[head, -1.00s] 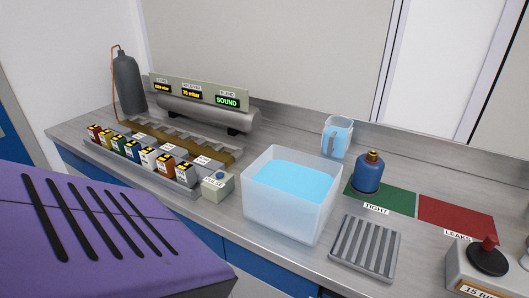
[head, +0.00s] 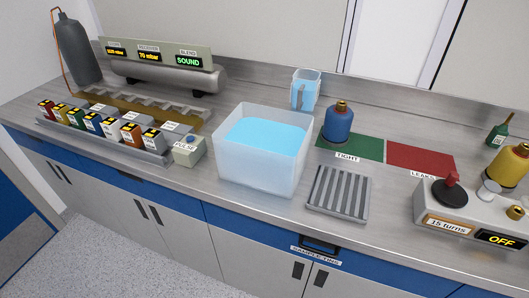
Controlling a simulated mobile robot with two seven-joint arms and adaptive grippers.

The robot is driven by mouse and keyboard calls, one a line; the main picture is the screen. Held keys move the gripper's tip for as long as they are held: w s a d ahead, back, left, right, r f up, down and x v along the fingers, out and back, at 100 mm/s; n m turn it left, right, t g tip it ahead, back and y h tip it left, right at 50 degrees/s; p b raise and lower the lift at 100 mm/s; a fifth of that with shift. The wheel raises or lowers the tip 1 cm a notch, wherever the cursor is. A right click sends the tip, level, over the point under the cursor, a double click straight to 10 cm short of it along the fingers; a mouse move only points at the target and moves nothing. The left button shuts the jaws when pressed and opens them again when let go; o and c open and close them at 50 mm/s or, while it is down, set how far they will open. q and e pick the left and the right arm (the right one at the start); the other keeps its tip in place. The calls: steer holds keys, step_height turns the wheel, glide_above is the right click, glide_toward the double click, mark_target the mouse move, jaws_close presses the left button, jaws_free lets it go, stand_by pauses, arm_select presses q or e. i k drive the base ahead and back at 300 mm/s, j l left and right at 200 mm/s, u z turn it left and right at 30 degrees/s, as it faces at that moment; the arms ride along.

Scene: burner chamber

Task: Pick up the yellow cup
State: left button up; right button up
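I see nothing that is plainly a yellow cup. The one large yellow object is a rounded canister (head: 510,165) with a dark collar and brassy top, cut by the right edge in the head view. It stands at the grey machine with the dials, and I cannot tell if it is seated on it or behind it. A blue canister (head: 338,124) of similar shape stands upright at the green TIGHT mat (head: 358,147). Neither of my grippers is in view.
A clear tub of blue water (head: 236,168), a jug (head: 305,88) and a ribbed grey rack (head: 339,191) stand mid-bench. The grey machine (head: 455,212) reads OFF. A red LEAKS mat (head: 420,158) is bare. Coloured tins (head: 110,131) line the left.

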mark_target(511, 164)
steer(key=z, duration=1.7)
steer(key=l+u, duration=0.7)
steer(key=l, duration=0.2)
